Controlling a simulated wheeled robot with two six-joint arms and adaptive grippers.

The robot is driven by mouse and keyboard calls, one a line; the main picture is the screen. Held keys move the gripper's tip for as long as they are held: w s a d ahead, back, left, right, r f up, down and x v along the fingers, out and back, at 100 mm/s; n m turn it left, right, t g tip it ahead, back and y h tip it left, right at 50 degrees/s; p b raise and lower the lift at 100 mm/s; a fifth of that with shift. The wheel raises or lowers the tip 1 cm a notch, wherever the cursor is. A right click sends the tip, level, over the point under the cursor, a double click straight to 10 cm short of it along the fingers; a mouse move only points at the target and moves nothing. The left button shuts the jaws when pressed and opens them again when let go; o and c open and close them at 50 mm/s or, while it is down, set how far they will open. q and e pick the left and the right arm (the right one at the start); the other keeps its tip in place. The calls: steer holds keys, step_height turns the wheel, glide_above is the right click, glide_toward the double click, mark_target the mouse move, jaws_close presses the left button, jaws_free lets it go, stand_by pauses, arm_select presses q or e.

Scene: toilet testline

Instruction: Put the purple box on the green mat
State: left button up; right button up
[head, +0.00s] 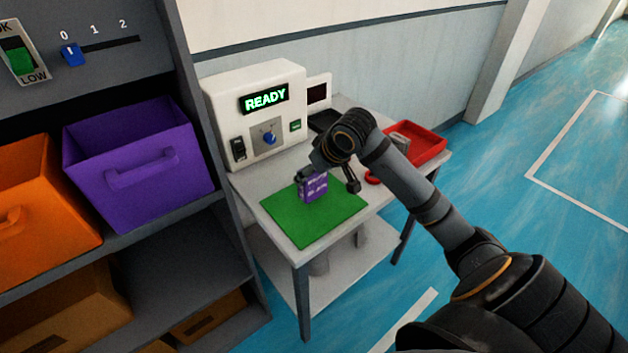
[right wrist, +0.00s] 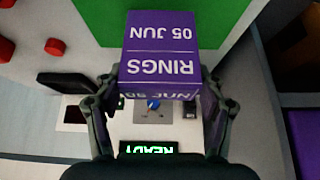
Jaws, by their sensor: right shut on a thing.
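The purple box (head: 314,187) has white print and is held upright in my right gripper (head: 331,181), over the green mat (head: 325,218). I cannot tell whether its bottom touches the mat. In the right wrist view the box (right wrist: 160,52), marked "RINGS 05 JUN", is between the two fingers of my right gripper (right wrist: 162,98). The mat (right wrist: 98,20) shows behind and beside it. The mat lies flat at the front of the white table. My left gripper is not in view.
A white tester (head: 262,90) reading "READY" stands behind the mat. A red tray (head: 430,150) is at the table's right end. A shelf at the left holds a purple bin (head: 140,160) and an orange bin (head: 40,195). The mat's front part is clear.

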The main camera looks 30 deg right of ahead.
mark_target(318, 178)
step_height(318, 178, down, 3)
steer(key=o, duration=1.4)
